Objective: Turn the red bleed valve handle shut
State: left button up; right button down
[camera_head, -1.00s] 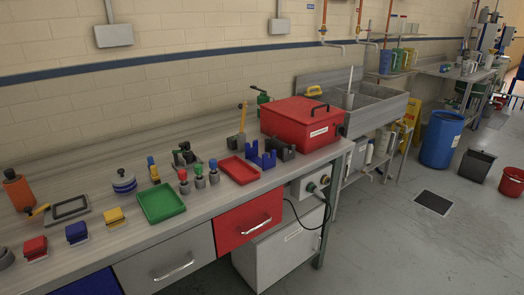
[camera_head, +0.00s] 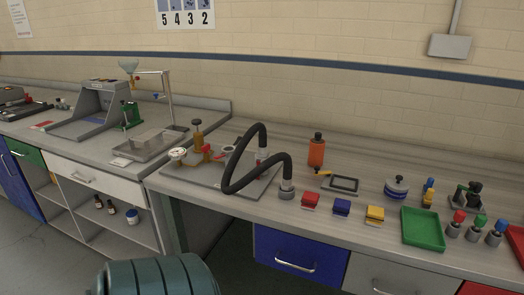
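A brass valve assembly (camera_head: 197,138) with a round gauge (camera_head: 178,154) stands on a grey plate at the left end of the near bench. A small red part on it (camera_head: 207,150), which looks like the red bleed valve handle, shows beside the brass body. It is too small to tell its angle or whether it is open or shut. A thick black hose (camera_head: 236,165) arches over the plate to the right of the valve and hides part of it. Neither of my grippers is in view.
A dark teal ribbed cylinder (camera_head: 160,275) stands low in front of the bench. Right of the hose are an orange bottle (camera_head: 316,151), coloured blocks (camera_head: 342,207) and a green tray (camera_head: 422,226). A separate bench with grey equipment (camera_head: 95,105) stands left.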

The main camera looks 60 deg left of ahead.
aim_at(205, 148)
jog(key=u, duration=2.35)
